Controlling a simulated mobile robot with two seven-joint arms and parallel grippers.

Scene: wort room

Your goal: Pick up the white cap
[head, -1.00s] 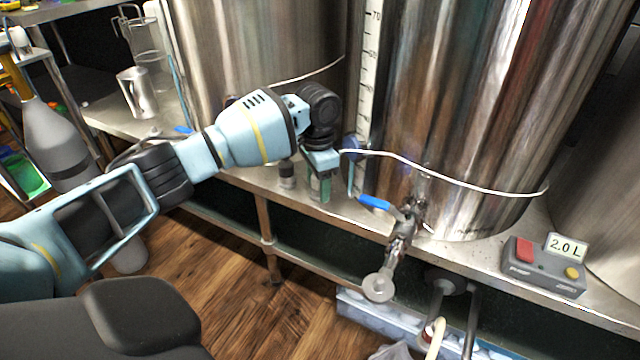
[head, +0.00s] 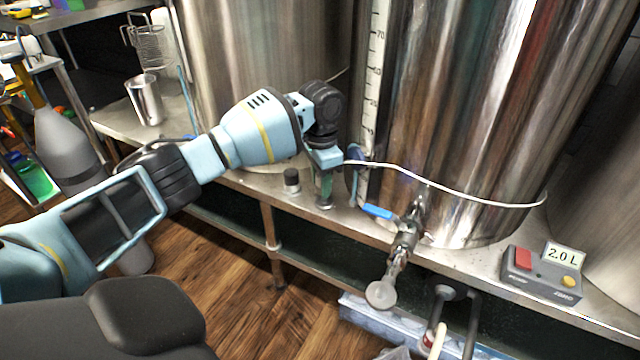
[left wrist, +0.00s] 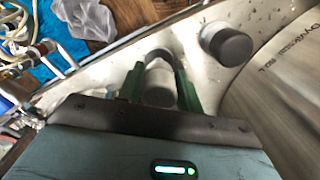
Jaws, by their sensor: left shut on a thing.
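The white cap (left wrist: 160,86) is a pale, short cylinder between the two green fingers of my left gripper (left wrist: 160,80), in the left wrist view. The fingers are shut on its sides. A dark round piece shows just beyond it; I cannot tell whether the two are joined. In the head view, my left gripper (head: 325,188) points down at the metal shelf in front of the big kettle, and the cap is mostly hidden by the fingers. My right gripper is not in view.
A small dark-topped jar (head: 291,182) stands just left of the gripper; it also shows in the left wrist view (left wrist: 227,44). The steel kettle (head: 460,110), its blue-handled tap (head: 378,212) and a grey meter (head: 541,274) are to the right. The shelf's front edge is close.

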